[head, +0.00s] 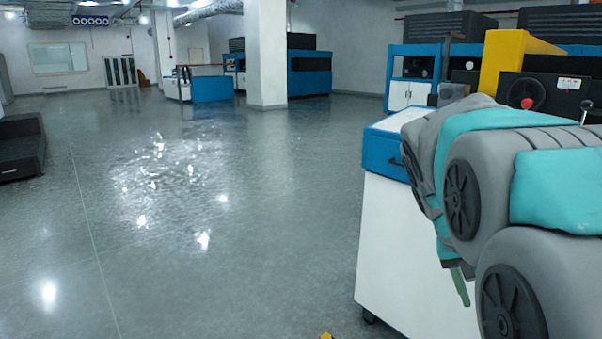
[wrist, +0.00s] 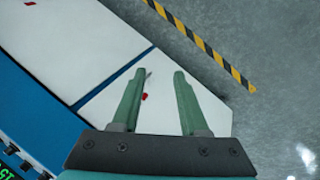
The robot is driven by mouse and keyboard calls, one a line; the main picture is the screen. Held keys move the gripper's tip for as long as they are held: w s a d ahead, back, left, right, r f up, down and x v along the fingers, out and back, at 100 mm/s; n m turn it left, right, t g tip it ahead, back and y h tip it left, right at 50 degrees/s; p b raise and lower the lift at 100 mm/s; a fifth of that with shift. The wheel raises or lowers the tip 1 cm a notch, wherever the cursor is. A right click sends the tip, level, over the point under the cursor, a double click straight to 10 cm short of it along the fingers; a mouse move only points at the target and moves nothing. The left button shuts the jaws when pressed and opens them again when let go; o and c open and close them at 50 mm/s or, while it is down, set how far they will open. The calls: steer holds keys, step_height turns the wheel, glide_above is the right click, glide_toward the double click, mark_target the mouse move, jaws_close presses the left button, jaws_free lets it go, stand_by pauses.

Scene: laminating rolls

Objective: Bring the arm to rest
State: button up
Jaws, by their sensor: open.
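My gripper (wrist: 160,74) shows in the wrist view with two green fingers spread apart. It is open, with nothing between the fingers. A white panel (wrist: 95,45) with a blue edge lies below it in the picture's left and middle. In the head view my grey and teal arm is folded large at the right. A green finger of my gripper (head: 460,287) pokes out below it; the rest of the gripper is hidden behind the arm.
A white cabinet with a blue top (head: 388,250) stands close beside my arm. A yellow machine part (head: 505,55) rises behind the arm. A white pillar (head: 265,55) stands farther back. The grey floor (head: 230,240) is clear at the left and middle. Black-and-yellow tape (wrist: 205,48) crosses the wrist view.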

steer(key=s+a+f+n+y, duration=0.1)
steer(key=s+a+f, duration=0.3)
steer(key=s, duration=0.3)
steer(key=s+a+f+n+g+y, duration=0.1)
steer(key=s+a+f+n+y, duration=0.1)
steer(key=s+a+f, duration=0.3)
steer(key=s+a+f+n+y, duration=0.1)
steer(key=s+a+f, duration=0.4)
steer(key=s, duration=0.5)
steer(key=shift+a+n+g+y, duration=0.3)
steer(key=shift+a+y, duration=0.2)
steer(key=shift+y, duration=0.1)
